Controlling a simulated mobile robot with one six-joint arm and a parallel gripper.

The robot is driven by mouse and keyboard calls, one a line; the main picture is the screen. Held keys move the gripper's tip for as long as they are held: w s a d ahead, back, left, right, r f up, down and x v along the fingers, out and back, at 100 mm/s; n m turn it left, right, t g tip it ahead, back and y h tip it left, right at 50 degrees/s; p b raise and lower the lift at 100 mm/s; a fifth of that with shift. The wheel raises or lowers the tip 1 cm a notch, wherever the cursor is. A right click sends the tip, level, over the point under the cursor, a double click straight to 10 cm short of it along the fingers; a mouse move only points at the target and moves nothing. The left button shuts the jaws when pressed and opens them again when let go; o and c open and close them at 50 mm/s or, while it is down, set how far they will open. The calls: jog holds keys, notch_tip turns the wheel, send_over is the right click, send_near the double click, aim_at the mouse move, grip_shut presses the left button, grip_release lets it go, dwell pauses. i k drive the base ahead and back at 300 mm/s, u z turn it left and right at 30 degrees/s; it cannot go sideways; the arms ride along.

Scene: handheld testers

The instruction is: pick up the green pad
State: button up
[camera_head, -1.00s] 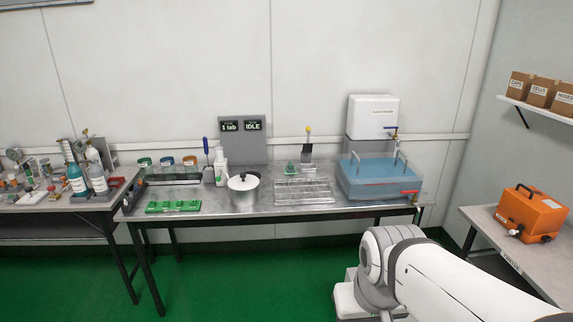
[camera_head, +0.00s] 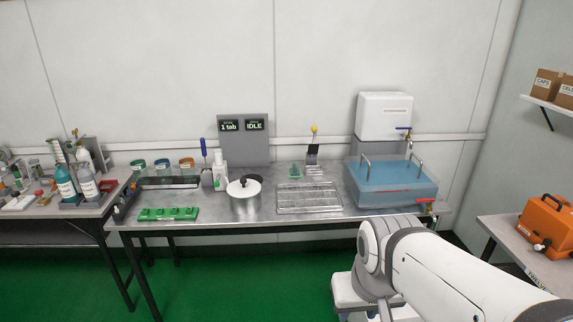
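A flat green item (camera_head: 168,214) with several raised parts lies at the front left of the grey metal table (camera_head: 275,217). A smaller green item (camera_head: 296,171) sits farther back, behind the wire rack. I cannot tell for sure which one is the green pad. My white arm crosses the lower right of the picture, in front of the table. My gripper is out of view.
A lidded pot (camera_head: 244,198) stands right of the flat green item, beside a wire rack (camera_head: 309,198). A blue water bath (camera_head: 392,184) fills the table's right end. A left table (camera_head: 84,204) holds bottles. An orange case (camera_head: 549,226) sits at right. Green floor lies in front.

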aim_at(295, 171)
jog(key=i, duration=2.4)
